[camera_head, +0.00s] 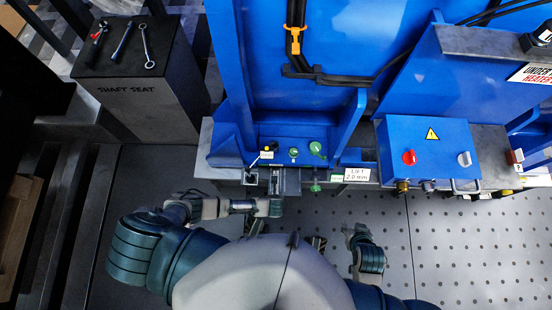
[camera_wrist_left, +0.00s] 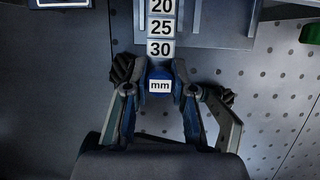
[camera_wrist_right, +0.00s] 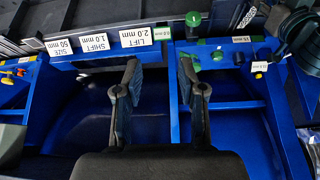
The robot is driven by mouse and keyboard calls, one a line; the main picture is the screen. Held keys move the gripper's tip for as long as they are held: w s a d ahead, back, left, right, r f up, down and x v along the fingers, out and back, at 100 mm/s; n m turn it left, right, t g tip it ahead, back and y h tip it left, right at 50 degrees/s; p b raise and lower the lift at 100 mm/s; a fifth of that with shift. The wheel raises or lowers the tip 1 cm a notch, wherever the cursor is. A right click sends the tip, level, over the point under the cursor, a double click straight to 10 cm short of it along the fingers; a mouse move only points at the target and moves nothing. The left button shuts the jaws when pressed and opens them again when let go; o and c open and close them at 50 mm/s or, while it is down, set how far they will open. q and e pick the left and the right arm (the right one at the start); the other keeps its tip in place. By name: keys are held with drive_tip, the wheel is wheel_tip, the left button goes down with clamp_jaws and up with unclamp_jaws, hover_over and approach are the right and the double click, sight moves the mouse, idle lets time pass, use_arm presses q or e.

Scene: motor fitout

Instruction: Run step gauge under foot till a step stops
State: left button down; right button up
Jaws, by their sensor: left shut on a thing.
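The step gauge (camera_wrist_left: 160,48) is a narrow bar with white plates reading 20, 25 and 30 and a blue grip end marked mm. My left gripper (camera_wrist_left: 158,88) is shut on that blue end. In the head view the gauge (camera_head: 275,181) points away from my left gripper (camera_head: 268,206) toward the front of the blue foot (camera_head: 268,160). Its lower steps are outside the left wrist view, and I cannot tell how far it reaches under the foot. My right gripper (camera_wrist_right: 157,82) is open and empty; in the head view it is low, right of the foot (camera_head: 362,236).
A LIFT 2.0 mm label (camera_head: 356,175) and green screw (camera_head: 316,150) are right of the gauge. A blue control box (camera_head: 428,145) with a red button stands farther right. A SHAFT SEAT block (camera_head: 150,95) with tools is at left. Perforated floor (camera_head: 450,240) lies right.

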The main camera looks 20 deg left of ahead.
use_arm(q)
drive_tip(key=s, duration=0.1)
drive_tip(key=s+p, duration=0.1)
drive_tip(key=s, duration=0.1)
drive_tip(key=shift+d+f, duration=0.1)
drive_tip(key=shift+d, duration=0.3)
use_arm(e)
drive_tip(key=s, duration=0.1)
drive_tip(key=s+g, duration=0.1)
drive_tip(key=s, duration=0.1)
drive_tip(key=s+d+g, duration=0.1)
drive_tip(key=shift+s+f+h, duration=0.15)
drive_tip(key=shift+f+h, duration=0.15)
drive_tip(key=shift+f, duration=0.05)
use_arm(q)
drive_tip(key=r+p, duration=0.5)
drive_tip(key=shift+w+r, duration=0.15)
drive_tip(key=shift+w, duration=0.05)
use_arm(e)
wheel_tip(320, 180, up, 6)
drive_tip(key=w, duration=0.1)
drive_tip(key=shift+w+r, duration=0.2)
drive_tip(key=shift+w, duration=0.1)
